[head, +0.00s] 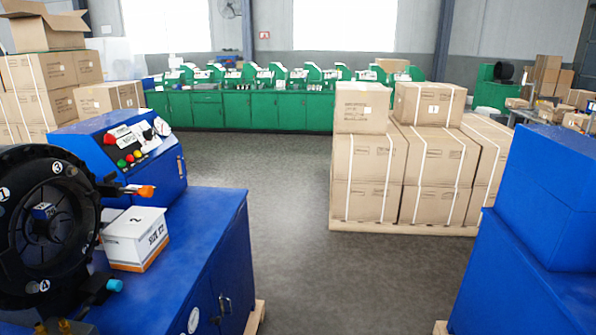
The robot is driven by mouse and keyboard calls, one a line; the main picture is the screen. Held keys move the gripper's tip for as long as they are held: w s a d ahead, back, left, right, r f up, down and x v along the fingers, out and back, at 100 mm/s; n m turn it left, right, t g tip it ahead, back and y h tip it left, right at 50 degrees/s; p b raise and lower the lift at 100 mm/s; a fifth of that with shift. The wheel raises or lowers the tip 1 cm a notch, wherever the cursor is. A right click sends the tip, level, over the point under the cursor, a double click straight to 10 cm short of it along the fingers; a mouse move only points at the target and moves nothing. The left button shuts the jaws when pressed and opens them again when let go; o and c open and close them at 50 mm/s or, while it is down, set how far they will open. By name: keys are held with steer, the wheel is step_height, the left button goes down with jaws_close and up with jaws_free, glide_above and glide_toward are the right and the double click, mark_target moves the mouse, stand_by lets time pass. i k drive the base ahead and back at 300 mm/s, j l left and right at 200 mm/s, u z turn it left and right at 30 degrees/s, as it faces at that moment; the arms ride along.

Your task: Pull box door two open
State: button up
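A blue cabinet (235,235) stands at the lower left with a crimping machine (60,170) on top. Its front has blue door panels (228,275) with dark handles (223,305), and they look shut. A round white label (193,320) is on the front near the bottom edge of the picture; its number is too small to read. A white and orange box (136,238) marked "2" and "SIZE 12" sits on the cabinet top. The lower part of the doors is cut off by the picture's edge. My gripper is not in view.
Grey floor (290,260) is clear between the cabinet and a pallet of strapped cartons (430,165). Another blue cabinet (530,270) stands at the right. More cartons (35,85) are at the far left. Green benches (235,110) with machines line the back.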

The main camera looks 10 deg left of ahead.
mark_target(169, 173)
steer(key=i, duration=1.45)
steer(key=i+u, duration=0.35)
steer(key=i+l+u, duration=0.1)
steer(key=i+u, duration=0.2)
steer(key=i+l+u, duration=0.2)
steer(key=i+u, duration=0.4)
steer(key=u, duration=0.2)
steer(key=i+l+u, duration=0.2)
steer(key=u, duration=0.3)
steer(key=i+l+u, duration=0.2)
steer(key=u, duration=0.25)
